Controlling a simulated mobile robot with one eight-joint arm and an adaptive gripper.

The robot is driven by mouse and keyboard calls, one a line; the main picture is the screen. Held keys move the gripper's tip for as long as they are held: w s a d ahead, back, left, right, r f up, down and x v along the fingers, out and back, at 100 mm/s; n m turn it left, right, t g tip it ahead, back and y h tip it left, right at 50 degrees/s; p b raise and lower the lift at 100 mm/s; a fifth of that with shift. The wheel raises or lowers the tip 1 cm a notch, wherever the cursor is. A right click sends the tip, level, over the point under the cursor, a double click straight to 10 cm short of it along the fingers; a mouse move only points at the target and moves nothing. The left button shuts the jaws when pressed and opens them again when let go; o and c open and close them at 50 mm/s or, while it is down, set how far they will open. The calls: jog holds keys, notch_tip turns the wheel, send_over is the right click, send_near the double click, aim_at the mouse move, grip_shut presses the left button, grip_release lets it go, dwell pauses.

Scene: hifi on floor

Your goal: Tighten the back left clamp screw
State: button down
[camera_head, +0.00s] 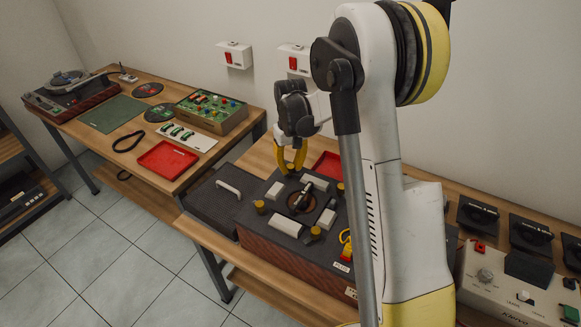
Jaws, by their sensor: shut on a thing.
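A dark case with reddish-brown sides (283,255) lies on the wooden table. Its dark top carries a central round part with a dark bar (302,197), pale blocks around it, and yellow clamp screws near the corners. One screw (260,207) is at the left, one (315,233) at the front and one (340,188) at the right. My gripper (290,171), with yellow fingers, points down at the far corner, at the back left clamp screw. It is shut on that screw, which its fingers mostly hide.
My arm covers part of the case's right side. A grey lid with a white handle (229,189) lies left of the case. A red tray (327,165) is behind it. A yellow tool (345,243) is at the front right. A pale device (505,289) stands further right.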

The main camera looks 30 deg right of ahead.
aim_at(291, 166)
jog(key=m, duration=0.5)
jog(key=shift+m, duration=0.4)
jog(key=m, duration=0.4)
jog(key=shift+m, duration=0.3)
jog(key=c, duration=1.2)
grip_release()
jog(key=shift+r, duration=0.1)
notch_tip(291, 166, up, 12)
jog(key=shift+f, duration=0.1)
